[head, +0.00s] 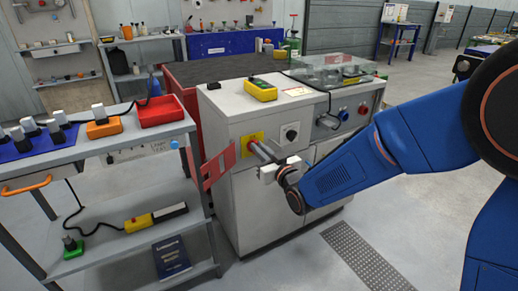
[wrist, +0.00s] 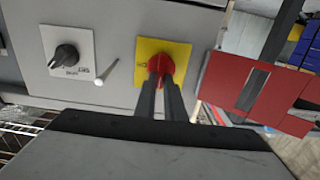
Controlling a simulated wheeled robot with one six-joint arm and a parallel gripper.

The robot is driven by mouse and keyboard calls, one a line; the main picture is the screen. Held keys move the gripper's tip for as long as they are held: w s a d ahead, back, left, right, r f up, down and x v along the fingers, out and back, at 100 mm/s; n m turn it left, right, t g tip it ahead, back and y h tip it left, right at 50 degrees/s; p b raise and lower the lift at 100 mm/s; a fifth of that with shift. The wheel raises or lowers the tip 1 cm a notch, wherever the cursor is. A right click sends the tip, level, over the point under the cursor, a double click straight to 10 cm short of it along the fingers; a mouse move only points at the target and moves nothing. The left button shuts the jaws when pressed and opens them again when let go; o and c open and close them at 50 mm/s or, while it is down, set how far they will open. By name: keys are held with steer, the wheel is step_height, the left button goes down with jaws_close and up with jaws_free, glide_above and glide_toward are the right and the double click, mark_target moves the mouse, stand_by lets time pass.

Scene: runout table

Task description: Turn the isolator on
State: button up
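The isolator is a red rotary handle (wrist: 162,63) on a yellow plate (wrist: 182,50) on the grey cabinet front. The plate also shows in the head view (head: 244,150). In the wrist view my gripper (wrist: 160,80) reaches the handle, its two dark fingers close together with the red grip between their tips. In the head view my gripper (head: 258,150) meets the plate from the right. The fingers hide part of the handle. Small lettering shows at the plate's left in the wrist view; the handle's exact angle is hard to tell.
A black rotary switch (head: 290,134) on a white plate sits beside the isolator. A red slotted panel (head: 218,168) stands out at the cabinet's left edge, near my gripper. A yellow device (head: 261,89) lies on the cabinet top. A tool cart (head: 100,143) stands left.

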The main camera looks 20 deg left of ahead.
jaws_close()
steer(key=shift+w+d+f+m, duration=0.15)
steer(key=shift+f+m, duration=0.1)
steer(key=shift+m, duration=2.7)
steer(key=shift+w+d+f+m, duration=0.2)
steer(key=shift+f+m, duration=0.1)
steer(key=shift+m, duration=2.7)
steer(key=shift+w+d+f+m, duration=0.15)
steer(key=shift+f+m, duration=0.1)
steer(key=shift+m, duration=2.7)
steer(key=o, duration=0.6)
jaws_free()
